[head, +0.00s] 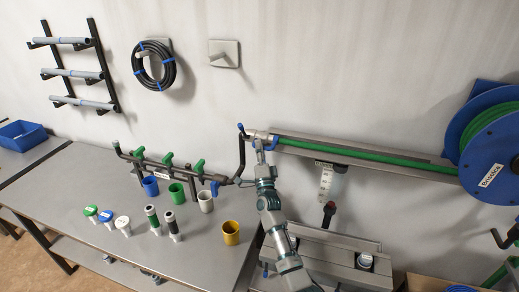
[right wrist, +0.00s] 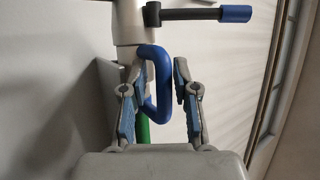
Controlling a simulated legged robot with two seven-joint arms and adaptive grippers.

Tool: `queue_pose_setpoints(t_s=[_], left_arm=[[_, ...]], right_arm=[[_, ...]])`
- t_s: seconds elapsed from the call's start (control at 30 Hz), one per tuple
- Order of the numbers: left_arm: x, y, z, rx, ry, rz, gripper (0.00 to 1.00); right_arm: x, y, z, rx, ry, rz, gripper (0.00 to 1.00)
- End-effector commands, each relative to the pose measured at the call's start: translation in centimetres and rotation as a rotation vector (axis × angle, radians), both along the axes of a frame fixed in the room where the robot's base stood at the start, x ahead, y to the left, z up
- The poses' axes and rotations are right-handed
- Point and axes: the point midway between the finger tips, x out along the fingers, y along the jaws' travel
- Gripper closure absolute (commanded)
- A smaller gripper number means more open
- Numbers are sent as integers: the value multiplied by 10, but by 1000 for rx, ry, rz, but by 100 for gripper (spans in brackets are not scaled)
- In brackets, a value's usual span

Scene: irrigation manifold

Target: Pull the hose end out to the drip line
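The green hose (head: 365,157) runs along a metal rail from the reel at the right. Its grey end fitting (head: 262,135) is at the rail's left end and also shows in the right wrist view (right wrist: 130,22), with a blue loop handle (right wrist: 163,85). My right gripper (head: 262,150) is at this fitting. In the right wrist view its two fingers (right wrist: 158,95) stand on either side of the loop, with a visible gap on the right; contact at the left finger is unclear. The dark manifold with green valves (head: 168,160) stands left of the fitting. My left gripper is out of view.
A blue reel (head: 468,135) is at the right. Several cups, including a yellow one (head: 231,232), and small fittings stand on the grey bench (head: 95,180). A black hose coil (head: 155,65) hangs on the wall. A dark-stemmed lever with a blue grip (right wrist: 235,13) sticks out beside the fitting.

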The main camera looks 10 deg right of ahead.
Motion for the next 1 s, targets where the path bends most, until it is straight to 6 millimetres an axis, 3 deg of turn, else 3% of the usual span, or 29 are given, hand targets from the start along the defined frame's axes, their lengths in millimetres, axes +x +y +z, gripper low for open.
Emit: queue_pose_setpoints(t_s=[0.53, 1.0], left_arm=[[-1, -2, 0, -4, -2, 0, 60], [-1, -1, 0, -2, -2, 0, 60]], right_arm=[[-7, 1, -2, 2, -5, 0, 73], [-86, 4, -51, 2, -4, -2, 73]])
